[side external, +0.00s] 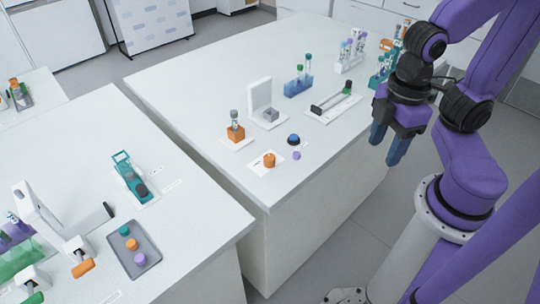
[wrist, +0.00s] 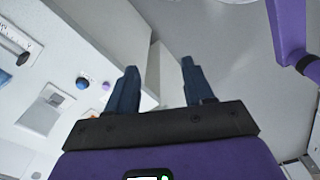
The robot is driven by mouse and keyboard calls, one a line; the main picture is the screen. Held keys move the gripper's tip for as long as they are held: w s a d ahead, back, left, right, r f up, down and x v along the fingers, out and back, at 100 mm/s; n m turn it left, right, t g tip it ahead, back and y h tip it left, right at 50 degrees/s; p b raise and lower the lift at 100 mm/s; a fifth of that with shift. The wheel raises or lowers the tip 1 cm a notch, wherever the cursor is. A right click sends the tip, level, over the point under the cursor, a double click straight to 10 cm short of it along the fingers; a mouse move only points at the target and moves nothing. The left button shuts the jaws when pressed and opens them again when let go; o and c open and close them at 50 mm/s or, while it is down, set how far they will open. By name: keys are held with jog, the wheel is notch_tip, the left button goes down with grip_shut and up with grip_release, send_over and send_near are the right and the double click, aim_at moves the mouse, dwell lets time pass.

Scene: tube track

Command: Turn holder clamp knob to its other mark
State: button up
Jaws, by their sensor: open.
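A small orange knob (side external: 268,160) sits on a white marked plate (side external: 259,167) near the front corner of the far bench in the side view. An orange block holder (side external: 235,133) with a capped tube upright in it stands behind and left of it. I cannot tell for sure which part is the clamp knob, and its marks are too small to read. My gripper (side external: 388,143) is open and empty, right of the bench edge and well away from the knob.
A blue dome button (side external: 294,140) and a purple piece (side external: 297,156) lie beside the knob plate. A white upright stand (side external: 260,97), a slider track (side external: 333,107) and tube racks (side external: 298,86) stand farther back. A nearer bench holds a tray (side external: 133,250). The bench's left part is clear.

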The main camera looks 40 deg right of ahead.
jog(key=w+a+r+m, duration=0.1)
jog(key=w+a+m, duration=0.25)
jog(key=w, duration=0.25)
jog(key=w+a+r+m, duration=0.1)
jog(key=w+a+m, duration=0.1)
jog(key=w+m, duration=0.35)
jog(key=r+m, duration=0.2)
jog(key=m, duration=0.7)
send_over(270, 157)
notch_tip(270, 157, down, 18)
jog(key=shift+r, duration=0.2)
jog(key=shift+n, duration=0.3)
grip_shut()
